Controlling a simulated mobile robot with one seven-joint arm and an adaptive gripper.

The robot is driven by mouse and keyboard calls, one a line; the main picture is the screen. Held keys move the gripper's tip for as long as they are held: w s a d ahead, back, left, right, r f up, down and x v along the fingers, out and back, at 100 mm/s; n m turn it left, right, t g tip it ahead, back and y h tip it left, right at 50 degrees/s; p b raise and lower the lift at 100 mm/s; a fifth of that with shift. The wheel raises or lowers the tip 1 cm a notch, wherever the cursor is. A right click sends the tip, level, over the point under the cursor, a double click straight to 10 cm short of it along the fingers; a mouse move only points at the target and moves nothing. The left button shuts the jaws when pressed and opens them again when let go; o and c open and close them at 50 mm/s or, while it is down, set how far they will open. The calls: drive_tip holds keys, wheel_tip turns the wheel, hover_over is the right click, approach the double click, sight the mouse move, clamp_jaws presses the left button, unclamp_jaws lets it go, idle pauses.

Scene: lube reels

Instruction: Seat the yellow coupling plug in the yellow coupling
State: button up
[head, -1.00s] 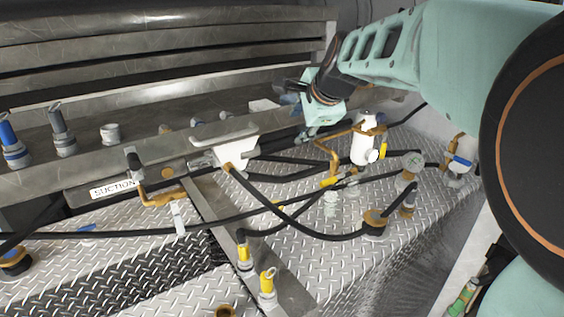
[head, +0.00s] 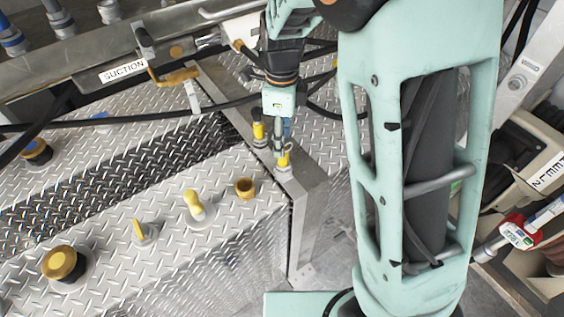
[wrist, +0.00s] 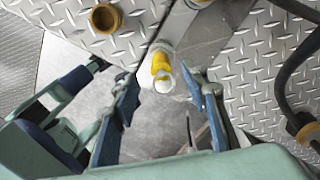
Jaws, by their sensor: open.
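The yellow plug (head: 284,162), with a ring on its top, stands on the metal ledge at the corner of the tread-plate deck. In the wrist view the yellow plug (wrist: 161,66) shows just beyond and between my fingertips. My gripper (head: 281,146) is above it, pointing down, and partly hides it in the head view. In the wrist view my gripper (wrist: 165,86) is open, with a finger on each side and nothing held. An open yellow-brown ring fitting (head: 246,186), which looks like the coupling, sits on the deck to the left; it also shows in the wrist view (wrist: 104,18).
Another yellow-topped fitting (head: 259,133) stands close behind the plug. A yellow knob (head: 195,204), a small yellow lever (head: 140,232) and a large yellow cap (head: 62,263) are on the deck at left. Black hoses (head: 160,118) cross behind.

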sight(283, 163)
wheel_tip(283, 163, down, 6)
drive_tip(key=shift+d+r, duration=0.1)
drive_tip(key=shift+r, duration=0.05)
drive_tip(key=shift+c, duration=0.2)
clamp_jaws()
idle(0.4)
